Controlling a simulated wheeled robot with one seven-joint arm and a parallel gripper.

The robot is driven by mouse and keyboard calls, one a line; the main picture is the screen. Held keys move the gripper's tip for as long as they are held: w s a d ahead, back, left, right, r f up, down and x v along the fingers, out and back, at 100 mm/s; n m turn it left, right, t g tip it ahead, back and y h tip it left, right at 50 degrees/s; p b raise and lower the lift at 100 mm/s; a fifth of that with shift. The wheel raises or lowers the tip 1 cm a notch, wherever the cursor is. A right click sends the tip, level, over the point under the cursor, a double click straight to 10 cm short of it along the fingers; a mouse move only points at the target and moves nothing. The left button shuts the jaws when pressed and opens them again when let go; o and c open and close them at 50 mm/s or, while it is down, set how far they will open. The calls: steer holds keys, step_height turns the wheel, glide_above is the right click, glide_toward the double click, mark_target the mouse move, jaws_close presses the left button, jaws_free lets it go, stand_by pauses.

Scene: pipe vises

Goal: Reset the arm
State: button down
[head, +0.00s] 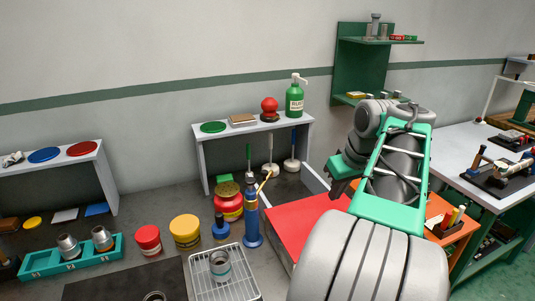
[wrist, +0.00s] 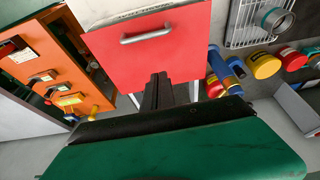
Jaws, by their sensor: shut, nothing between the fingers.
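My arm rises at the right of the head view, its grey links and green frame bent over beside a red panel (head: 300,222). My gripper (wrist: 158,80) shows in the wrist view as dark fingers, shut with nothing between them. The fingertips overlap the lower edge of the red drawer front (wrist: 160,55) in that picture; I cannot tell whether they touch it. A metal handle (wrist: 146,35) is on the drawer front. In the head view the gripper's fingertips are too small and dark to make out clearly.
A wire rack (head: 222,275) holds a pipe fitting, with a blue torch (head: 252,218) and red and yellow cans nearby. An orange cabinet (wrist: 50,75) stands beside the drawer. A workbench (head: 465,150) with vises is at right. Shelves line the wall.

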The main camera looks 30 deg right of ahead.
steer(key=w+a+f+n+y, duration=0.1)
steer(key=w+a+f, duration=0.15)
steer(key=a, duration=0.65)
steer(key=w+a+f, duration=0.2)
steer(key=w+a, duration=0.2)
steer(key=a, duration=0.4)
steer(key=s+a+f, duration=0.3)
steer(key=a+f, duration=0.1)
steer(key=a, duration=0.4)
steer(key=s+a+f+n, duration=0.1)
steer(key=s+a+f, duration=0.3)
steer(key=a, duration=0.5)
steer(key=shift+f+n+g, duration=0.3)
steer(key=shift+f, duration=0.45)
steer(key=shift+s, duration=0.1)
